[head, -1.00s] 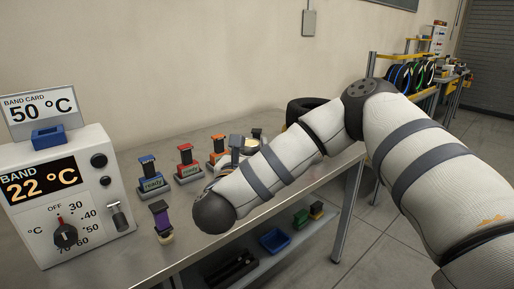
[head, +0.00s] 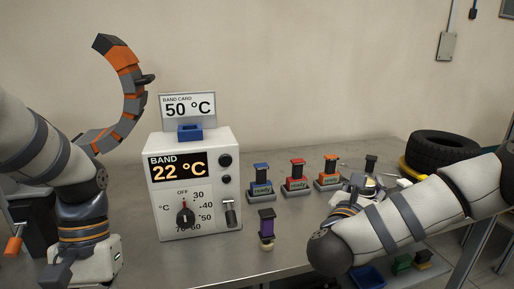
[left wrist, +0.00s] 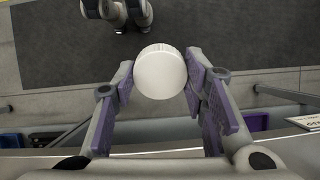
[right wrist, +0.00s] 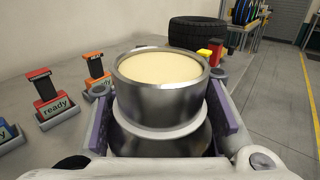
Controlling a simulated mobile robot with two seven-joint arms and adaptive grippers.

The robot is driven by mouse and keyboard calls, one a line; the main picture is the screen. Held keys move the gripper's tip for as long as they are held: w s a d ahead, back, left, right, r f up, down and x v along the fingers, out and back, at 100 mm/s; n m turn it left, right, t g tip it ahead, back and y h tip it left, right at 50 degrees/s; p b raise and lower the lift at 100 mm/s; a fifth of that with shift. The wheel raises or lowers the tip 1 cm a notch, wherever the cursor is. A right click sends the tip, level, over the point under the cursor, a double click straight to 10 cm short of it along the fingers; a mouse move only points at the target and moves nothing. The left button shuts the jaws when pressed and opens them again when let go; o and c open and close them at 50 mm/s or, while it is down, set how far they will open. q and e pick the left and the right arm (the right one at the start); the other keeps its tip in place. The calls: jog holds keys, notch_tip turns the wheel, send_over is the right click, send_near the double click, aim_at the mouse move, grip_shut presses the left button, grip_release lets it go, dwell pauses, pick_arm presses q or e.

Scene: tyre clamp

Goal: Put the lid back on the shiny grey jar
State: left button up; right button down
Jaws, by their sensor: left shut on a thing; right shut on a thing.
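The shiny grey jar (right wrist: 158,103) is in the right wrist view, upright and without a lid, with cream-coloured contents up near its rim. My right gripper (right wrist: 165,118) is shut on its sides. In the head view my right gripper (head: 362,188) is at the right of the bench, partly behind my arm. My left gripper (left wrist: 160,82) is shut on a round white lid (left wrist: 160,73), seen face-on in the left wrist view. In the head view only the body of my left gripper shows at the lower left; its fingers and the lid are out of frame.
A band heater box (head: 192,188) reading 22 °C stands on the bench (head: 300,262) between my arms. Blue, red and orange "ready" stands (head: 297,178) are behind, and a tyre (head: 443,150) is at the back right.

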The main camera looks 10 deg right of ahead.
pick_arm(q)
jog(key=shift+f, duration=0.45)
pick_arm(e)
jog(key=a+f+n+t+y, duration=0.1)
jog(key=f, duration=0.1)
jog(key=s+a+f+n+t+y, duration=0.1)
jog(key=a+f+y, duration=0.1)
jog(key=a+f+n+t+y, duration=0.1)
jog(key=a+f, duration=0.1)
jog(key=shift+s+a+f+n+y, duration=0.1)
jog(key=shift+s+f+n+y, duration=0.05)
jog(key=shift+s+n+y, duration=0.15)
pick_arm(q)
jog(key=shift+f, duration=0.25)
jog(key=shift+s+f, duration=0.1)
jog(key=shift+f, duration=0.35)
pick_arm(e)
jog(key=s+a+f+n+t+y, duration=0.2)
jog(key=s+a+n+y, duration=0.3)
jog(key=s+a+y, duration=0.3)
jog(key=shift+s+a+n+t+y, duration=0.3)
jog(key=shift+a+n+t, duration=0.1)
jog(key=shift+a, duration=0.75)
jog(key=shift+a, duration=0.1)
